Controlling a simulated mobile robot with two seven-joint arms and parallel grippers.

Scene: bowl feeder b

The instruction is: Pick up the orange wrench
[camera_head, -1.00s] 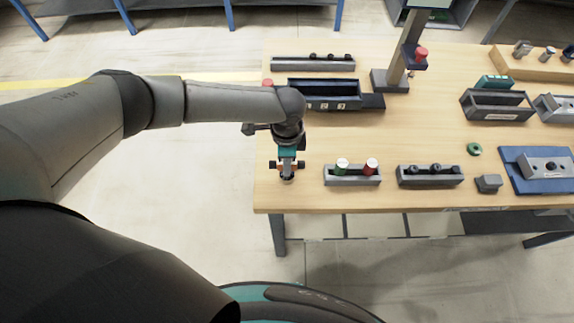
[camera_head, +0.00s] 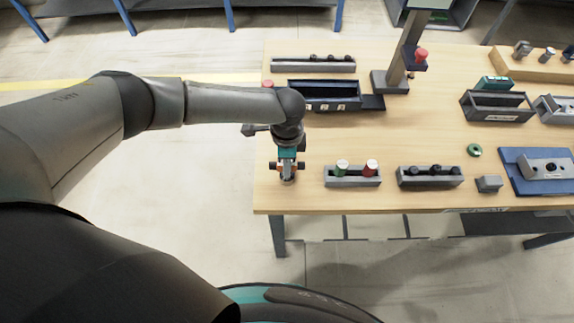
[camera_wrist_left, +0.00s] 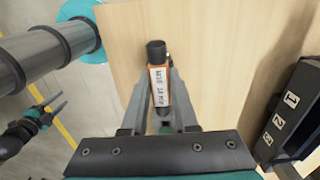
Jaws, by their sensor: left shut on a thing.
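The orange wrench (camera_wrist_left: 159,88) has an orange body with a white printed label and a dark round end. In the left wrist view it stands between the fingers of my left gripper (camera_wrist_left: 161,98), which is shut on it. In the head view my left gripper (camera_head: 287,170) is at the left front of the wooden table, pointing down, with a little orange of the wrench showing beside the fingers. The lower part of the wrench is hidden, and I cannot tell whether it touches the table.
A grey holder (camera_head: 345,182) with a green and a red cylinder stands just right of the gripper. A dark bin (camera_head: 350,104) with numbered labels lies behind it. Another grey holder (camera_head: 430,182) is farther right. The table's left edge is close to the gripper.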

